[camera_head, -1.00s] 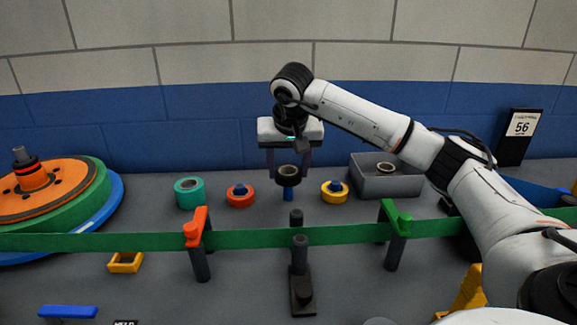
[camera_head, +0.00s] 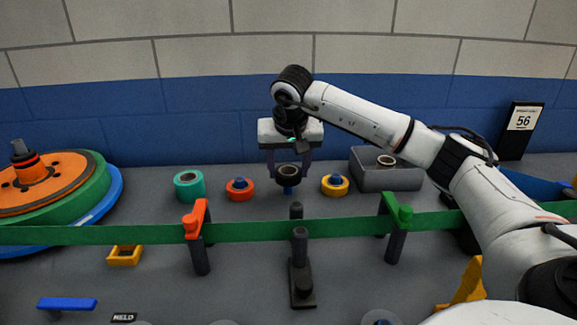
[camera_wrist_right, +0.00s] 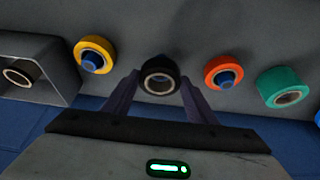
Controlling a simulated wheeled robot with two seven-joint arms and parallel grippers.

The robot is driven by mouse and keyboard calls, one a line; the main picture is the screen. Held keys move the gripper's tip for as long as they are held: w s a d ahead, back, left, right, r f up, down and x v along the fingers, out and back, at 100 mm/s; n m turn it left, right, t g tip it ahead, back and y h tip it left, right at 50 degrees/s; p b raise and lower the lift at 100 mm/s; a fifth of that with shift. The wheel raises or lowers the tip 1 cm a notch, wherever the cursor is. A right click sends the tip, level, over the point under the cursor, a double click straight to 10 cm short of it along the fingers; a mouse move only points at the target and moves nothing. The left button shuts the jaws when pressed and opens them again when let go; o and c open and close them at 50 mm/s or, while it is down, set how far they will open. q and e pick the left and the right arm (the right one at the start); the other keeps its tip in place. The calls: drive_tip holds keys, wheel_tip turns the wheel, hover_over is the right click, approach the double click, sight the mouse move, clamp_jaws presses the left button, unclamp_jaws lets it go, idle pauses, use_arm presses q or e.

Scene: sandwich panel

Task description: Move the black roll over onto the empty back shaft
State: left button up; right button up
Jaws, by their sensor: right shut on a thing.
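My right gripper (camera_head: 289,172) is shut on the black roll (camera_head: 288,175), one finger on each side, and holds it upright at the back of the table. The black roll also shows between the fingers in the wrist view (camera_wrist_right: 159,76). A blue back shaft (camera_head: 288,189) shows just beneath the roll, its upper part hidden. I cannot tell whether its tip is inside the roll's bore. My left gripper is not in view.
An orange roll (camera_head: 239,190) and a yellow roll (camera_head: 335,186) sit on blue shafts on either side. A teal roll (camera_head: 189,186) is further left. A grey bin (camera_head: 405,179) holds a dark roll. A green strip (camera_head: 270,232) crosses in front.

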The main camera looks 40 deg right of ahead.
sight(288, 179)
idle(0.3)
drive_tip(key=shift+f+b, duration=0.45)
drive_tip(key=shift+f, duration=1.2)
drive_tip(key=o, duration=1.1)
drive_tip(key=shift+o, duration=0.2)
